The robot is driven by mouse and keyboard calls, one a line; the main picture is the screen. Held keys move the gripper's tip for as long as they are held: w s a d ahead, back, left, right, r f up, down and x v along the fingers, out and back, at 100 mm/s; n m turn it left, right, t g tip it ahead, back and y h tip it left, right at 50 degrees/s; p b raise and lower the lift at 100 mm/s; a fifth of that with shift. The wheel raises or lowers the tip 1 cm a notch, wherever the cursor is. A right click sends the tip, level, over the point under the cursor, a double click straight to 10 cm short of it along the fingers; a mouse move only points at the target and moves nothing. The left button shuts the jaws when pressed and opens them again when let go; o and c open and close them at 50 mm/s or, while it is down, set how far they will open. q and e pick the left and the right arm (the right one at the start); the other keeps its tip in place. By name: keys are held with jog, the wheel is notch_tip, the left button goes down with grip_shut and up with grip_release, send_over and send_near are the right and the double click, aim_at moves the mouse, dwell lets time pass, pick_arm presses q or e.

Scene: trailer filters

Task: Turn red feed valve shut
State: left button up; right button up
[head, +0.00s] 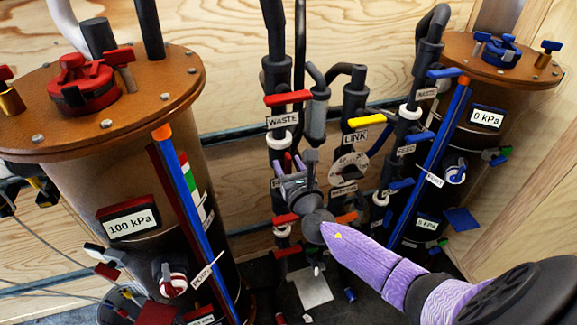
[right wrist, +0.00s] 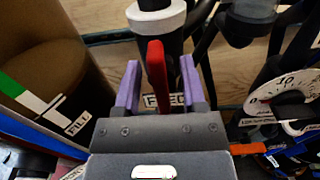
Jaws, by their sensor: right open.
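The red feed valve handle (right wrist: 157,72) shows in the right wrist view as an upright red lever in front of a partly covered FEED label (right wrist: 178,99). My right gripper (right wrist: 158,85) is open. Its two purple fingers stand one on each side of the lever, with a gap on both sides. In the head view my right gripper (head: 290,163) is at the left pipe column, below the WASTE label (head: 282,121). My left gripper is not in view.
A red WASTE handle (head: 287,98) sits above my gripper and another red handle (head: 285,219) below it. A yellow LINK handle (head: 367,120) and a dial gauge (head: 348,170) are to the right. Large tanks stand left (head: 90,190) and right (head: 475,130).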

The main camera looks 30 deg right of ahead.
grip_shut()
dwell(0.3)
jog(key=m+b, duration=0.1)
jog(key=m, duration=0.1)
jog(key=m+b, duration=0.1)
jog(key=m, duration=0.1)
jog(key=shift+d+f, duration=0.2)
jog(key=shift+s+d+f+m+b, duration=0.15)
jog(key=shift+m+b, duration=0.3)
jog(key=shift+m, duration=1.8)
jog(key=shift+w+d+f+m+b, duration=0.15)
jog(key=shift+m+b, duration=0.35)
jog(key=shift+m, duration=1.8)
jog(key=shift+s+d+f+m+b, duration=0.15)
jog(key=shift+m+b, duration=0.3)
jog(key=shift+m, duration=1.8)
jog(key=shift+f+m, duration=0.1)
jog(key=shift+m, duration=0.2)
